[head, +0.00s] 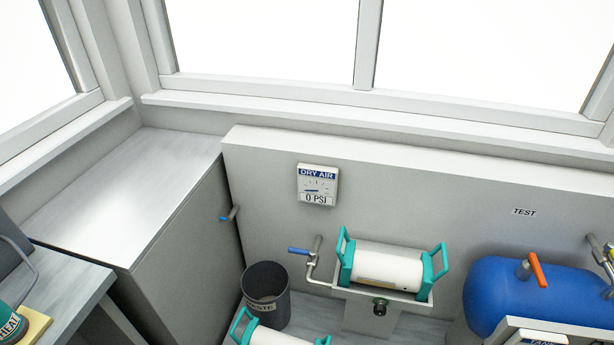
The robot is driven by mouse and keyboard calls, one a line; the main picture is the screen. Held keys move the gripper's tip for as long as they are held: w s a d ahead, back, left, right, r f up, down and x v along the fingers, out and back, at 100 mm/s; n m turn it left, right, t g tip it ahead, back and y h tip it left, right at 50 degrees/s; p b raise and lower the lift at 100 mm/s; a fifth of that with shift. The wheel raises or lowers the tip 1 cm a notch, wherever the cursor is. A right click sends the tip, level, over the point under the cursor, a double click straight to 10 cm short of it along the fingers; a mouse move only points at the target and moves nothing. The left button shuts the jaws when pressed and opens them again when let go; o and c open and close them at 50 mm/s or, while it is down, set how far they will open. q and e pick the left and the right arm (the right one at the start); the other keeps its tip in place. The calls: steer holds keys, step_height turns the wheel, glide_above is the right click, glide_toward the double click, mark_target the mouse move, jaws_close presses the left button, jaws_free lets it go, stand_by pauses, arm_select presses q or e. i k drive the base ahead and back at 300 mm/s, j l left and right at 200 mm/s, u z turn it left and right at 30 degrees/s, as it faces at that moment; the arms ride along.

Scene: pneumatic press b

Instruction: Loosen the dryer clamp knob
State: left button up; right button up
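A white cylinder with teal end handles (388,267), likely the dryer, lies in a light grey cradle (412,295) against the grey wall, right of centre. A small dark round knob (380,307) sits on the front of the cradle, below the cylinder. I cannot tell how tight the knob is. A pipe with a blue lever (299,251) joins the cradle's left side. Neither of my grippers is in view.
A second white cylinder with teal handles (271,337) is cut off at the bottom edge. A dark waste bin (266,293) stands beside it. A blue tank (497,294) with an orange lever (538,270) is at right. The dry air gauge (317,185) reads 0 PSI.

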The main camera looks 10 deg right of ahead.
mark_target(379, 310)
steer(key=z, duration=1)
steer(key=i+l+z, duration=0.1)
steer(key=l, duration=0.55)
steer(key=l+z, duration=0.1)
steer(key=l, duration=0.5)
steer(key=i, duration=0.05)
